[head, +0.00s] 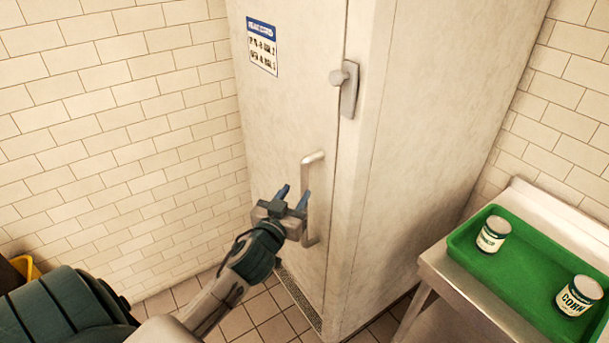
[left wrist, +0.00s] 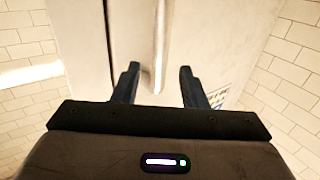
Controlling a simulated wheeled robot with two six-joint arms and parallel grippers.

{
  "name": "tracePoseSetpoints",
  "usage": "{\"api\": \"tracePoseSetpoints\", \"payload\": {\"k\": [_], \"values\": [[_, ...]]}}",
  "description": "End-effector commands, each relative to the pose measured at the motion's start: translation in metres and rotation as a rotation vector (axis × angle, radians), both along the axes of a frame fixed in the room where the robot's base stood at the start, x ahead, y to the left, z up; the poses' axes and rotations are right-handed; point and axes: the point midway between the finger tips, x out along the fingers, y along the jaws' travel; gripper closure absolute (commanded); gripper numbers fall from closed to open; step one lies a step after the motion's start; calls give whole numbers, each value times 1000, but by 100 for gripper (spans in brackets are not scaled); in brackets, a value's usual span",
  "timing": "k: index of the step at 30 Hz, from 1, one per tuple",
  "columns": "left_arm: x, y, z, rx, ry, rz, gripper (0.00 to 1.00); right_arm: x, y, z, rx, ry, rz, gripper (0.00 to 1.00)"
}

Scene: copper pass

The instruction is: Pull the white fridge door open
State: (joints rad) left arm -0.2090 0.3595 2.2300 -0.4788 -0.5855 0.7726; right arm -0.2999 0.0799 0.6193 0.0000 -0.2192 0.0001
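The white fridge (head: 420,130) stands in the corner, and its door (head: 290,110) is shut. A vertical bar handle (head: 312,165) is on the door below a latch with a round knob (head: 346,82). My left gripper (head: 293,196) is at the handle's lower half with its fingers apart. In the left wrist view the handle (left wrist: 159,45) runs down between the two open fingertips (left wrist: 158,80), with gaps on both sides. I cannot tell how deep the handle sits between the fingers. My right gripper is not in view.
A metal table (head: 452,285) stands right of the fridge. Its green tray (head: 535,262) holds two cans (head: 492,234), one labelled CORN (head: 578,296). A tiled wall (head: 110,120) is at the left, with a yellow object (head: 26,268) low by it. Tiled floor lies before the fridge.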

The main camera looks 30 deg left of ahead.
Motion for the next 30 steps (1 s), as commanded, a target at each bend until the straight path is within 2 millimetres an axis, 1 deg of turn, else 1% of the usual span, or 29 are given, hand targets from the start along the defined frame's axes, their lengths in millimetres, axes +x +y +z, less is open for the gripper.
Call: {"api": "tracePoseSetpoints", "payload": {"k": [1,3,6,9,12,15,22,23,24,26,28,29,30], "values": [[11,2,5,-2,-1,1,61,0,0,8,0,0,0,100],[24,5,4,0,0,2,61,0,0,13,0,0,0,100],[41,8,4,-1,1,1,61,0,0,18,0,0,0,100],[53,10,2,-1,1,0,61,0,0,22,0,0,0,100],[60,12,1,0,1,0,61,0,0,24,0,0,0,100],[64,13,0,1,1,0,61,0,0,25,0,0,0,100],[64,13,0,1,1,0,61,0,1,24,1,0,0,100],[64,13,0,1,1,0,63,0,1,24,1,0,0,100],[64,13,0,1,1,0,71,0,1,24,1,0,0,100],[64,13,0,1,1,0,83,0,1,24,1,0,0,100],[64,13,0,1,1,0,96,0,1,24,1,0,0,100],[64,13,0,1,1,0,100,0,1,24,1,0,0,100],[64,13,0,1,1,0,100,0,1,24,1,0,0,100]]}}
